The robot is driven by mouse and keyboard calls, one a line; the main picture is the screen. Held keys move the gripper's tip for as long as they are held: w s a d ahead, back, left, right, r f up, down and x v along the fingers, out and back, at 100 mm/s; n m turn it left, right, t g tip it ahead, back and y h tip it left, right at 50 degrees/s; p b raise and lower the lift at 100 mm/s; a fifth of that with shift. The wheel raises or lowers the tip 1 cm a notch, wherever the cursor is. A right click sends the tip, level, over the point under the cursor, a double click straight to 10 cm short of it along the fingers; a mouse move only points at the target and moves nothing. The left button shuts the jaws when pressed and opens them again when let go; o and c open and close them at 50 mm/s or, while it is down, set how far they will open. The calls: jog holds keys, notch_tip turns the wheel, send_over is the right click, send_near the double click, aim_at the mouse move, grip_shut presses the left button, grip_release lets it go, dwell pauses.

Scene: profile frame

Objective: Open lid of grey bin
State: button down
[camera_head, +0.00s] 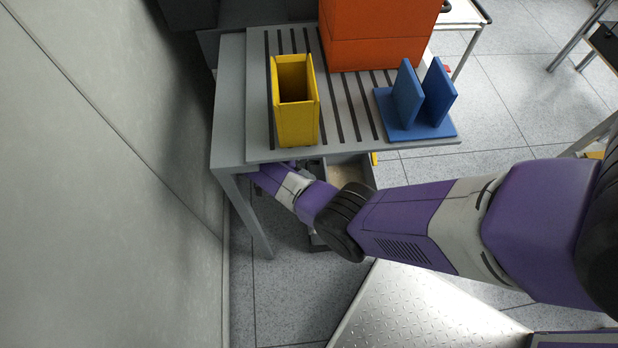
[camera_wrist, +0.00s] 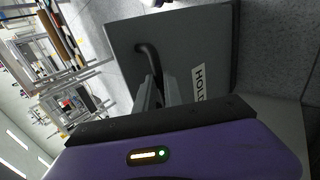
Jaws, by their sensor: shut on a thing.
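A dark grey panel, the lid (camera_wrist: 205,38), fills the middle of the wrist view, with a black curved handle (camera_wrist: 149,52) and a white label reading "HOLD". My gripper (camera_wrist: 158,84) is shut on the handle; the exact contact is partly hidden by the fingers. In the head view, a grey bin (camera_head: 355,161) stands below the table's front edge. Part of its pale inside shows, with a small yellow piece at its right. My arm passes in front of it, and my gripper is hidden under the table there. I cannot tell the lid's exact tilt.
The grey table (camera_head: 229,120) overhangs my forearm. On it stand a yellow open box (camera_head: 297,122), a blue holder (camera_head: 407,93) and an orange box (camera_head: 375,35). A wall (camera_head: 110,180) is close on the left. Floor at the right (camera_head: 500,110) is free.

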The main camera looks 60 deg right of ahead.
jog(key=shift+s+a+f, duration=0.15)
jog(key=shift+s+f, duration=0.2)
jog(key=c, duration=1.5)
grip_release()
jog(key=shift+o, duration=0.2)
jog(key=shift+w+r, duration=0.15)
jog(key=shift+r, duration=0.1)
